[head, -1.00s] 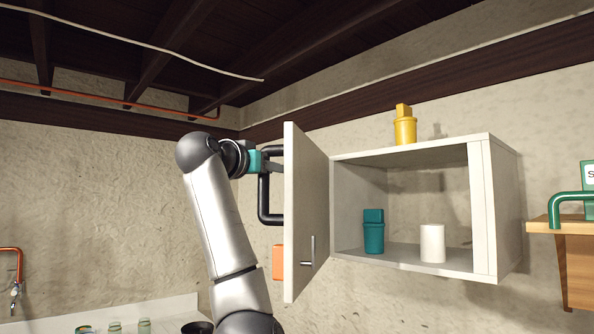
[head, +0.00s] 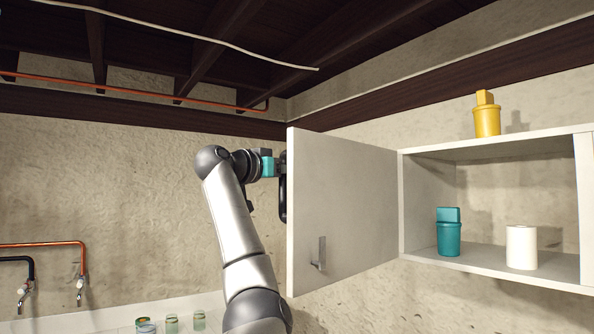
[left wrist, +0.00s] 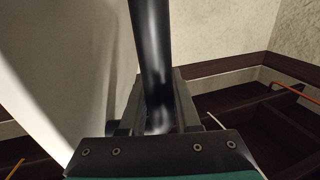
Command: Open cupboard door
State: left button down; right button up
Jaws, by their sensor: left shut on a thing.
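The white cupboard door (head: 345,210) stands swung out to the left of the open cupboard (head: 428,170), its inner face toward me with a small grey metal fitting (head: 319,254) low on it. My left gripper (head: 279,168) is at the door's outer face, near its free edge, and the door partly hides it. It is shut on the black bar handle (head: 283,190). In the left wrist view the black handle (left wrist: 150,45) runs between the fingers (left wrist: 158,108), with the pale door (left wrist: 60,70) on the left. My right gripper is not in view.
Inside the cupboard stand a teal container (head: 449,238) and a white cylinder (head: 521,247). A yellow container (head: 487,120) sits on top. Copper pipe (head: 45,245) and taps (head: 80,290) are on the left wall, with small jars (head: 172,323) below.

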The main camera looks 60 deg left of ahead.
pick_arm(q)
jog(key=c, duration=0.6)
grip_release()
jog(key=shift+w+d, duration=0.1)
jog(key=shift+w, duration=0.05)
jog(key=shift+b+v, duration=1.7)
jog(key=shift+v, duration=6)
jog(key=shift+f, duration=0.1)
